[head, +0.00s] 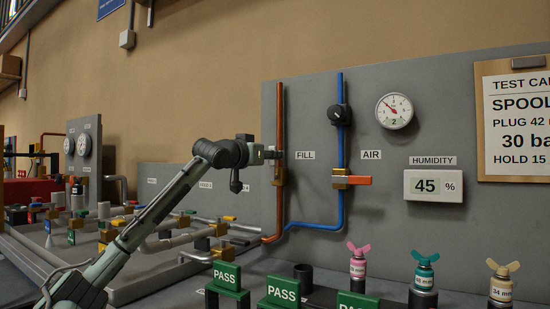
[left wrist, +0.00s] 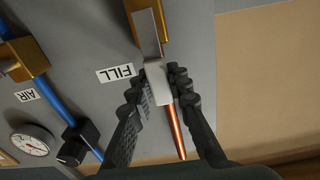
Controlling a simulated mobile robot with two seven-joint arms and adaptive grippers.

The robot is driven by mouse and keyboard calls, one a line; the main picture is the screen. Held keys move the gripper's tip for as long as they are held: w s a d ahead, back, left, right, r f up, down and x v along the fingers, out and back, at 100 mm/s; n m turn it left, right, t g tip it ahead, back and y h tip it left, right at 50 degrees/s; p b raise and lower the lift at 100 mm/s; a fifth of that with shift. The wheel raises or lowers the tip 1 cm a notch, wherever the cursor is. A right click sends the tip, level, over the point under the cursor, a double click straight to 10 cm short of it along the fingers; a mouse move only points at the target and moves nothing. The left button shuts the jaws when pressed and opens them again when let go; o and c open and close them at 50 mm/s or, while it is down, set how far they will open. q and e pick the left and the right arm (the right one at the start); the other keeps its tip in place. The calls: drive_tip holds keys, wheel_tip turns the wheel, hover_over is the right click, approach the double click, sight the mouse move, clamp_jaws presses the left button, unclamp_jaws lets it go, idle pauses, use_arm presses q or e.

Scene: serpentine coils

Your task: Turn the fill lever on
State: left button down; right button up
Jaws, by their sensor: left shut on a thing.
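The fill lever (left wrist: 158,84) is a pale grey handle on a brass valve (left wrist: 152,24) beside the FILL label. In the left wrist view it runs from the valve along the copper pipe (left wrist: 174,132), roughly in line with it. My left gripper (left wrist: 162,88) is shut on the lever's pale handle, one finger on each side. In the head view my left gripper (head: 272,155) reaches the panel at the copper pipe, just above the brass fill valve (head: 280,177). It hides most of the lever there. My right gripper is not in view.
The air valve's orange lever (head: 352,180) lies across the blue pipe (head: 341,215) to the right. A black knob (head: 339,115) and a gauge (head: 394,111) are above.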

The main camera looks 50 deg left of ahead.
use_arm(q)
drive_tip(key=shift+a, duration=0.1)
idle(0.4)
drive_tip(key=c, duration=1.4)
unclamp_jaws()
drive_tip(key=shift+s, duration=0.15)
drive_tip(key=v, duration=1.2)
